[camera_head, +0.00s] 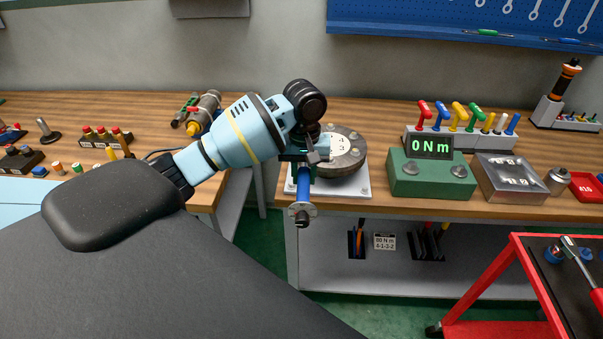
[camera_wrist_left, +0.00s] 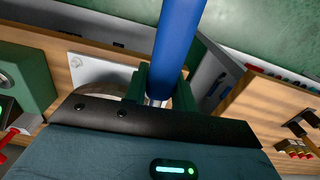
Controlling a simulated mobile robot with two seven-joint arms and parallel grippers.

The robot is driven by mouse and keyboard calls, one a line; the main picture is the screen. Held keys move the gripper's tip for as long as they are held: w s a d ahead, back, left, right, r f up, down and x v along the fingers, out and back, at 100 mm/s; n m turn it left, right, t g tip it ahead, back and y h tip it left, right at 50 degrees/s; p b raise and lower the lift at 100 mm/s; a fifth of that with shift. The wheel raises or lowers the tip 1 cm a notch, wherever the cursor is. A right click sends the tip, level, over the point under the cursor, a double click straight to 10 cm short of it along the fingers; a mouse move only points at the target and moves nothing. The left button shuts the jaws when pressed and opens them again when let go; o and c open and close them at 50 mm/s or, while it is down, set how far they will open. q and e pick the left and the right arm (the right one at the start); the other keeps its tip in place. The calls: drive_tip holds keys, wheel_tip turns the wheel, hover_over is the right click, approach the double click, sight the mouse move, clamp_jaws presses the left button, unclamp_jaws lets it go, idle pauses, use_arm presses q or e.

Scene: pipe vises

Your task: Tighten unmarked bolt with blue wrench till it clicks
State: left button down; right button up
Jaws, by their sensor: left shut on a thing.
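My left gripper (camera_head: 306,155) is shut on the blue wrench (camera_head: 303,188), whose handle points toward me past the bench's front edge. In the left wrist view, the blue handle (camera_wrist_left: 178,38) runs up from between the green fingers (camera_wrist_left: 160,92). The round grey flange (camera_head: 355,172) stands on a white plate just right of the gripper, with a white disc showing numbers such as 4 and 3. Several bolts sit around its rim. My gripper hides the flange's left side, so I cannot tell whether the wrench sits on a bolt or which one is unmarked.
A green box (camera_head: 430,180) right of the flange has a display reading 0 N m. Behind it is a rack (camera_head: 460,140) of coloured tools. A metal box (camera_head: 510,178) stands farther right. A red cart (camera_head: 480,290) is at lower right. A gap separates the two benches.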

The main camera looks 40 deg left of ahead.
use_arm(q)
drive_tip(key=shift+r, duration=0.1)
drive_tip(key=shift+r, duration=2.5)
drive_tip(key=shift+f, duration=0.1)
